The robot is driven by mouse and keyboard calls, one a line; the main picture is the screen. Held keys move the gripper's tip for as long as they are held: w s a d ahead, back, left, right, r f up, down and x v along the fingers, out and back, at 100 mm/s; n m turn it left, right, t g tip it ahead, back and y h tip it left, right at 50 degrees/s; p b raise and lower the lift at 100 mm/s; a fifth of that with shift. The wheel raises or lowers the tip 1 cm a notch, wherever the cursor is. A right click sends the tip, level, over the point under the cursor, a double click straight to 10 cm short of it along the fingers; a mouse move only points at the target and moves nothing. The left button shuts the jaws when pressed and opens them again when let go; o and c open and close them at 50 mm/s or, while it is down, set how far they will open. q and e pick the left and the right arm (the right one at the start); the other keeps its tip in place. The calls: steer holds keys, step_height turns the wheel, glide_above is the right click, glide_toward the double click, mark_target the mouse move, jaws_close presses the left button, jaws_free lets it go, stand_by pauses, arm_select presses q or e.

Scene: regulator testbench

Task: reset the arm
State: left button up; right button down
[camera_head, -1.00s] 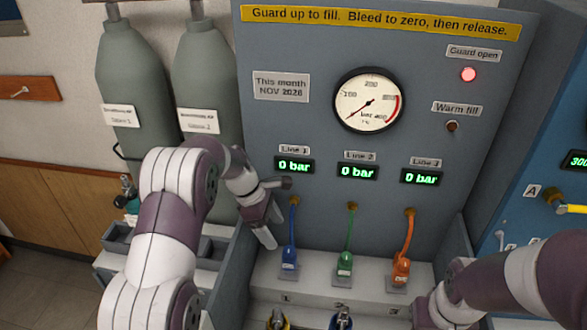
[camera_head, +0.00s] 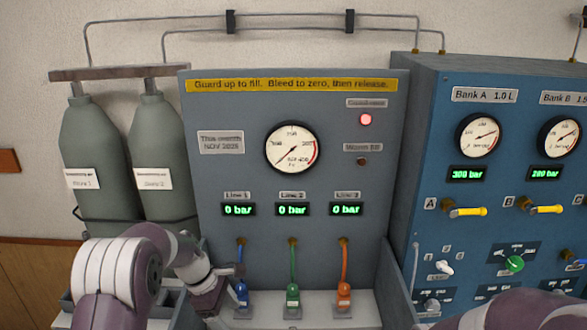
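My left arm comes in from the lower left, and its gripper (camera_head: 212,297) hangs in front of the fill panel (camera_head: 225,175), just left of the blue connector (camera_head: 241,296). Its fingertips are too small and partly cut off to tell whether they are open. My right arm (camera_head: 520,310) shows only as a link along the bottom right edge; its gripper is out of view. The green connector (camera_head: 292,298) and the orange connector (camera_head: 344,297) stand on the shelf below their hoses. All three line displays read 0 bar, and the red "Guard open" lamp (camera_head: 366,120) is lit.
Two grey cylinders (camera_head: 92,150) stand at the left against the wall. A blue cabinet (camera_head: 425,120) at the right carries gauges, yellow valve handles (camera_head: 467,212) and a green knob (camera_head: 515,264). The space before the panel's upper part is clear.

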arm_select(q)
steer(key=s+a+r+m+y, duration=0.1)
steer(key=s+m+y, duration=0.1)
steer(key=s+m, duration=0.6)
steer(key=s+a+r+m+t+y, duration=0.1)
steer(key=s+a+m+y, duration=0.1)
steer(key=s+m, duration=0.6)
steer(key=s, duration=0.5)
steer(key=shift+s+r+m+b, duration=0.25)
steer(key=shift+r+m+b, duration=0.1)
steer(key=shift+m+b, duration=0.05)
arm_select(e)
steer(key=shift+w+a+f, duration=0.2)
steer(key=shift+w+f, duration=0.3)
